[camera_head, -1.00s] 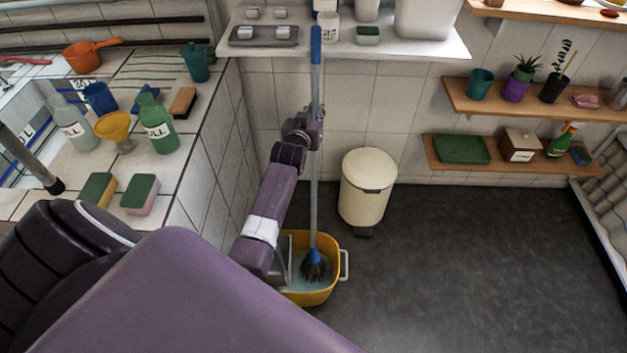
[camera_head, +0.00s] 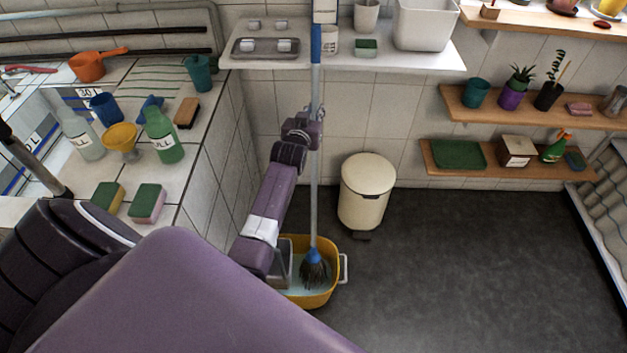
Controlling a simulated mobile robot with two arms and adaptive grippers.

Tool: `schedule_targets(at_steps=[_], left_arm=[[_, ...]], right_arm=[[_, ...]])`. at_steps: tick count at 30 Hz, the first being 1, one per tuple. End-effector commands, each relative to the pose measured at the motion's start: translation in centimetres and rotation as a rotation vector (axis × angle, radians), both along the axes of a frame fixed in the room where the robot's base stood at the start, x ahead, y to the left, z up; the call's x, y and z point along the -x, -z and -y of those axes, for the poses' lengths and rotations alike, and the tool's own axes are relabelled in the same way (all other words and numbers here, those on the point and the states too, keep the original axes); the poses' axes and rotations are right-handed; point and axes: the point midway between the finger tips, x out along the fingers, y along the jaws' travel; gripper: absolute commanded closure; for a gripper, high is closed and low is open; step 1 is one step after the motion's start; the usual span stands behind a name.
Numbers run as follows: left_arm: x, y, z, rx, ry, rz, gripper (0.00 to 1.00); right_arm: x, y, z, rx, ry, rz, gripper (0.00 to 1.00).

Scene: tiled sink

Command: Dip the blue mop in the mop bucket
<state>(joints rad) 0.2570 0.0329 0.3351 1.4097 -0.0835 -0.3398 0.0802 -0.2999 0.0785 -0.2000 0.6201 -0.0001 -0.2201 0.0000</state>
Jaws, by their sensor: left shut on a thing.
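The blue mop (camera_head: 314,200) stands nearly upright, with a blue upper handle, a grey pole and a dark bristly head below a blue collar. The yellow mop bucket (camera_head: 325,297) stands on the dark floor and holds pale liquid. The mop head (camera_head: 314,271) is inside the bucket's opening, at or in the liquid; its exact depth is hard to tell. My left gripper (camera_head: 314,133) is shut on the mop pole at about mid-height. My arm hides the bucket's left part. My right gripper is not in view.
A cream bin (camera_head: 366,192) stands against the wall, behind and right of the bucket. A tiled counter (camera_head: 190,158) with bottles and sponges is at left. A white shelf (camera_head: 430,60) hangs above. The dark floor (camera_head: 470,265) at right is clear.

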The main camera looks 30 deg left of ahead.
Motion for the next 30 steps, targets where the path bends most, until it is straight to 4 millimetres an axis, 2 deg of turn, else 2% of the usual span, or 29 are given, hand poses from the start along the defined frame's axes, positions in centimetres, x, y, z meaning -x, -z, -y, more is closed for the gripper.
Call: schedule_targets(at_steps=[1,30], left_arm=[[-0.1,-1.2,0.0,-0.001,0.000,0.005,1.00],[-0.1,-9.5,0.0,-0.002,0.000,0.006,1.00]], right_arm=[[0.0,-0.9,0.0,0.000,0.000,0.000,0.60],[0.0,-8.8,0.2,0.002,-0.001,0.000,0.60]])
